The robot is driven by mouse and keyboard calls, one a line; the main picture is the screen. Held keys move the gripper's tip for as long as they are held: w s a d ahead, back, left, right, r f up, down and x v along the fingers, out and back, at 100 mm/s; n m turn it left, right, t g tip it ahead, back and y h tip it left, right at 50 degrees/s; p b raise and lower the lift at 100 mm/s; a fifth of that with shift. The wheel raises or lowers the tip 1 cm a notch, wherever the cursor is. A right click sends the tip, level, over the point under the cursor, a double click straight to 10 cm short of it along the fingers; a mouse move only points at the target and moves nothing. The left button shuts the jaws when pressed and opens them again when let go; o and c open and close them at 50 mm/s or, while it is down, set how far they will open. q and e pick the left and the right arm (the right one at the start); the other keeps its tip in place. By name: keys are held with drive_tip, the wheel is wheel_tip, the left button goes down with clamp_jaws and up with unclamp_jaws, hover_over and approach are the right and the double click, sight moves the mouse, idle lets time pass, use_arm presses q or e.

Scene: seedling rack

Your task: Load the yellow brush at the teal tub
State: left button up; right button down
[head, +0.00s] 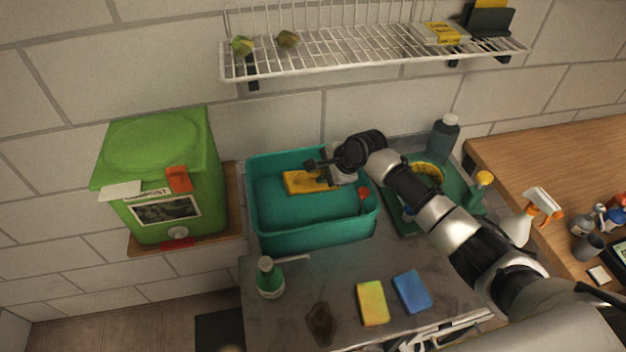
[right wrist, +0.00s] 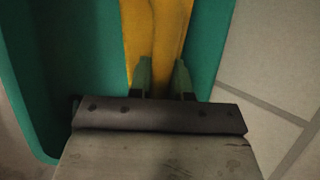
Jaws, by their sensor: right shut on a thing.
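The teal tub (head: 312,233) stands on the grey counter in the middle of the head view. The yellow brush (head: 297,183) is inside the tub, toward its back wall. My right gripper (head: 318,172) reaches into the tub from the right and is shut on the brush. In the right wrist view the green fingertips (right wrist: 163,75) sit against the yellow brush (right wrist: 155,30), with the tub's teal wall (right wrist: 75,60) to the left. The brush's underside and any contact with the tub floor are hidden. My left gripper is not in view.
A green bin (head: 160,150) stands left of the tub. A green bottle (head: 269,278), a yellow sponge (head: 372,303) and a blue sponge (head: 411,291) are in front. A green tray (head: 395,207) and dark bottle (head: 443,138) are right. A wire shelf (head: 370,50) hangs above.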

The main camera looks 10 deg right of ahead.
drive_tip(key=shift+r+p, duration=2.5)
drive_tip(key=shift+p, duration=0.15)
drive_tip(key=shift+r+p, duration=0.5)
drive_tip(key=shift+r, duration=1.7)
wheel_tip(320, 180, up, 4)
